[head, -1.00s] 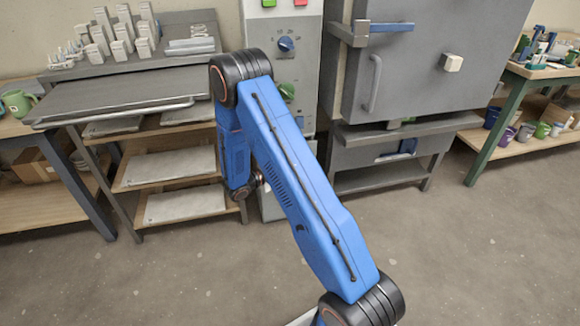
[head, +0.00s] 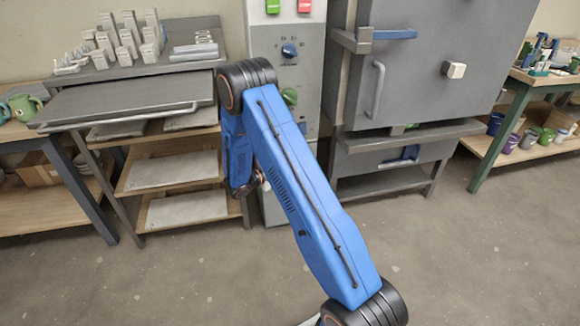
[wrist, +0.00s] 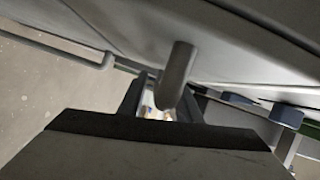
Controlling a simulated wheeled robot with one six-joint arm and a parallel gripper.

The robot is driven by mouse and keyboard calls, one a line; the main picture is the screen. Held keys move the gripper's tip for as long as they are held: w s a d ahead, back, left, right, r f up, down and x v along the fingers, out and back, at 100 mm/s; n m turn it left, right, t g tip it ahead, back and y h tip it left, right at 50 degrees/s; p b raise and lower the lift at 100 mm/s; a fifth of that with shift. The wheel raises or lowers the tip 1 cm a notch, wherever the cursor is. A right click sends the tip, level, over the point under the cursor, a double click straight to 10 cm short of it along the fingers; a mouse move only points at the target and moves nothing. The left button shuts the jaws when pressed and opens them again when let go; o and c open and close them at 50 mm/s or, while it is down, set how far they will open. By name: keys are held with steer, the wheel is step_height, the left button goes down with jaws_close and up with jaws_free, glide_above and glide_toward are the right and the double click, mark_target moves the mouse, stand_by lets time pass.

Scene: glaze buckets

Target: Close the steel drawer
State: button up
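The steel drawer (head: 130,101) is the wide grey one at the left in the head view. It stands out from under the worktop, with a long bar handle (head: 125,118) along its front edge. In the wrist view, grey metal fills the top, with a bar (wrist: 65,48) at the left and a rounded post (wrist: 177,75) hanging in the middle. My gripper (wrist: 160,100) shows there with its two dark fingers apart, close to the post. I cannot tell whether they touch it.
White pieces (head: 130,35) stand on the worktop above the drawer. Shelves with pale slabs (head: 175,170) are below it. A control panel (head: 290,75) and a large grey kiln (head: 425,65) stand to the right. Green mugs (head: 22,106) are at far left. The front floor is clear.

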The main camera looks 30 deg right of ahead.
steer(key=s+a, duration=0.1)
steer(key=a, duration=1)
steer(key=shift+a+r, duration=0.4)
steer(key=shift+r, duration=0.05)
steer(key=shift+s, duration=0.1)
